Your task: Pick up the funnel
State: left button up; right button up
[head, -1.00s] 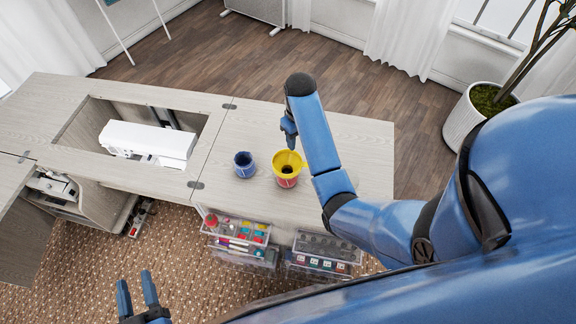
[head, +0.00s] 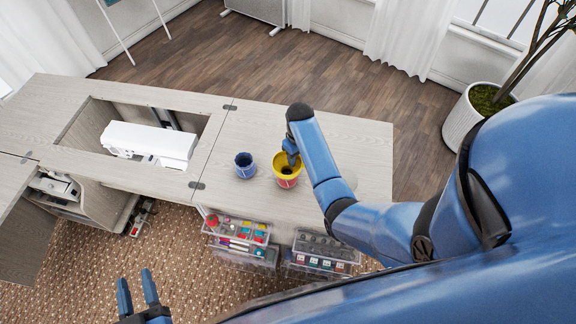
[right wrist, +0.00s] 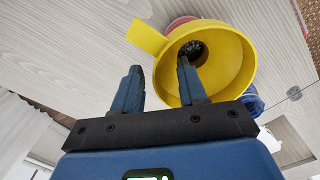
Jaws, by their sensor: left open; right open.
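The yellow funnel (head: 287,160) sits on top of a red container (head: 287,182) on the cabinet top. It also shows in the right wrist view (right wrist: 236,62), with a flat tab on its rim. My right gripper (head: 291,153) is open at the funnel's rim. In the right wrist view its fingers (right wrist: 160,85) are apart, one over the funnel's mouth and the other outside the rim on the tab's side. I cannot tell whether they touch the funnel. My left gripper (head: 137,294) is open and empty at the lower left, far from the funnel.
A blue cup (head: 245,166) stands just left of the funnel. A white sewing machine (head: 150,142) lies in the cabinet's opening. Clear drawers (head: 235,236) with sewing supplies stick out below the front edge. The top (head: 350,135) behind and right of the funnel is clear.

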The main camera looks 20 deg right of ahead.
jog(key=shift+c, duration=0.4)
grip_shut()
jog(key=shift+s+f, duration=0.1)
jog(key=shift+r, duration=0.2)
jog(key=shift+r, duration=0.6)
notch_tip(320, 180, up, 10)
notch_tip(320, 180, up, 8)
jog(key=p, duration=0.8)
send_over(297, 160)
jog(key=shift+s+r, duration=0.2)
